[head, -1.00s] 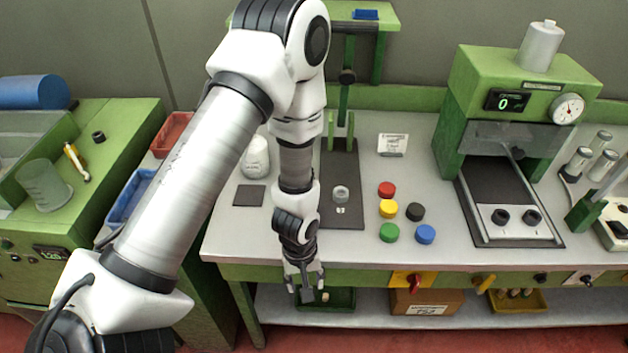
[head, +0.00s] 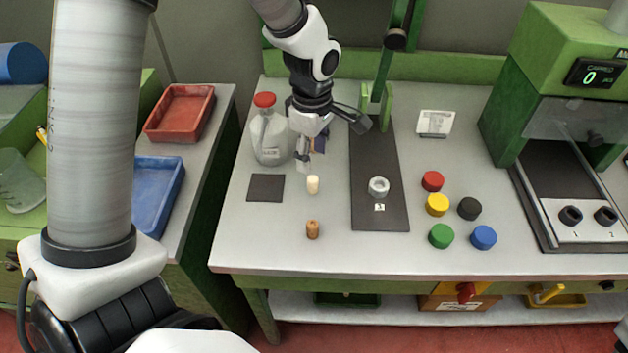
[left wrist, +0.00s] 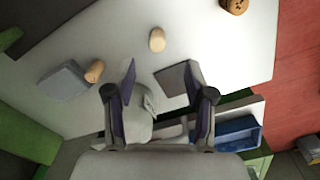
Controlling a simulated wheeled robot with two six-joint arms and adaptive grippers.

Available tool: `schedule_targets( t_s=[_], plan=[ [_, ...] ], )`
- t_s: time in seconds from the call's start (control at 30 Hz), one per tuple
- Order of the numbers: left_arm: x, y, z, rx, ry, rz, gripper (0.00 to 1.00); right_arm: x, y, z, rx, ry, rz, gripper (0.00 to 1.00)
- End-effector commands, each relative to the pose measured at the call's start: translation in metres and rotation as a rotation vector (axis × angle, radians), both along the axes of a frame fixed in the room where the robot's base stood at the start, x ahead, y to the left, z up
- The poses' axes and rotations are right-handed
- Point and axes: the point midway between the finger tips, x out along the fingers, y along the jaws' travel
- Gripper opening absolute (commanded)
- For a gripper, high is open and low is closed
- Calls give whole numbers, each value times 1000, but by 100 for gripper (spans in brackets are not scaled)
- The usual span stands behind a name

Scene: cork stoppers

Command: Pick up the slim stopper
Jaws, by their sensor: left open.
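My left gripper (head: 330,143) is open and empty above the back left of the bench; its fingers also show in the left wrist view (left wrist: 160,78). A pale stopper (head: 313,185) stands on the bench in front of it, and in the left wrist view it (left wrist: 157,40) lies beyond the fingertips. A brown, thicker stopper (head: 312,230) stands nearer the front edge, cut off at the top of the wrist view (left wrist: 235,5). A third, tan stopper (left wrist: 95,70) is beside a grey block, left of the fingers. I cannot tell for sure which is the slim one.
A red-capped bottle (head: 270,138) stands left of the gripper, close to it. A dark square mat (head: 266,188) lies in front of the bottle. A black plate (head: 379,215) with a metal ring (head: 379,187) is to the right, then several coloured caps.

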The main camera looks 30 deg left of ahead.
Motion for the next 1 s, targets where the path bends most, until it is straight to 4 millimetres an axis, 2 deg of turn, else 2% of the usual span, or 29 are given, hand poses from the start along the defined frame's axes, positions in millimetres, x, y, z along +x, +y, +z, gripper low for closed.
schedule_targets(
  t_s=[0.03,0.13,0.43,0.6,0.7,0.87,0.9,1.0],
  plan=[
    [0,0,-14,0,0,0,54,-1,0,-14,0,1,-1,40],
    [0,0,-23,0,0,0,54,-1,0,-22,0,1,-1,40],
    [-2,-1,-57,0,4,-1,54,0,0,-16,0,0,0,40],
    [-3,-2,-89,0,5,-1,54,0,0,-12,0,1,-1,40],
    [-3,-2,-98,-1,2,0,54,0,0,-11,0,1,0,40],
    [-2,-2,-99,-1,0,-1,54,0,0,-12,0,0,0,40],
    [-2,-2,-99,-1,0,-1,50,0,0,-12,0,1,0,40],
    [-2,-2,-98,-1,0,-1,31,0,0,-12,0,1,0,40]
  ],
)
